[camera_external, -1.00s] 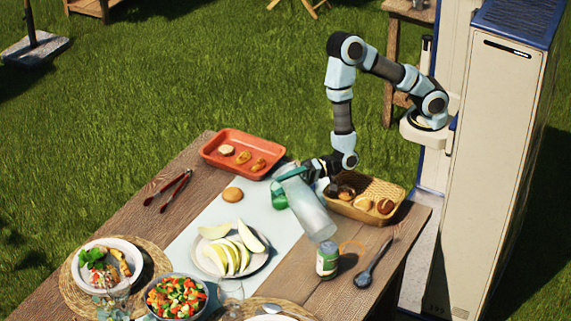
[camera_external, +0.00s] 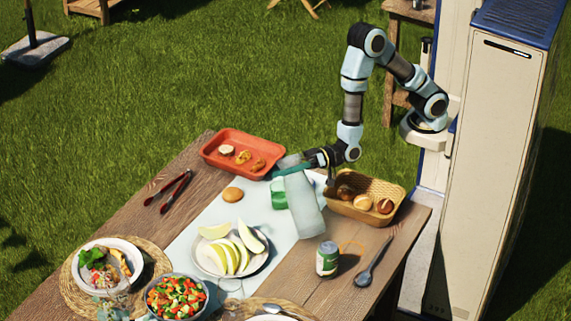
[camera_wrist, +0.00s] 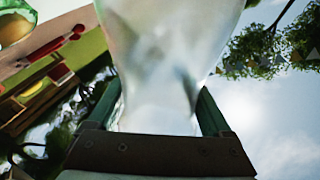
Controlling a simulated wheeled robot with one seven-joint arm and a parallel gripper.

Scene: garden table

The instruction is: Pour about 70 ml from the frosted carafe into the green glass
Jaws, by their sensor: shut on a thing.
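The frosted carafe (camera_external: 304,208) is pale and translucent, and leans slightly, its narrower top at upper left. My gripper (camera_external: 305,162) is shut on its narrower upper part, and the carafe fills the middle of the wrist view (camera_wrist: 165,50) between the two fingers. The green glass (camera_external: 279,194) stands on the pale runner just left of the carafe, which partly hides it. A greenish rounded thing, perhaps this glass, is cut off at the top left of the wrist view (camera_wrist: 16,24). I cannot tell the liquid level in either vessel.
An orange tray (camera_external: 214,153) lies behind.

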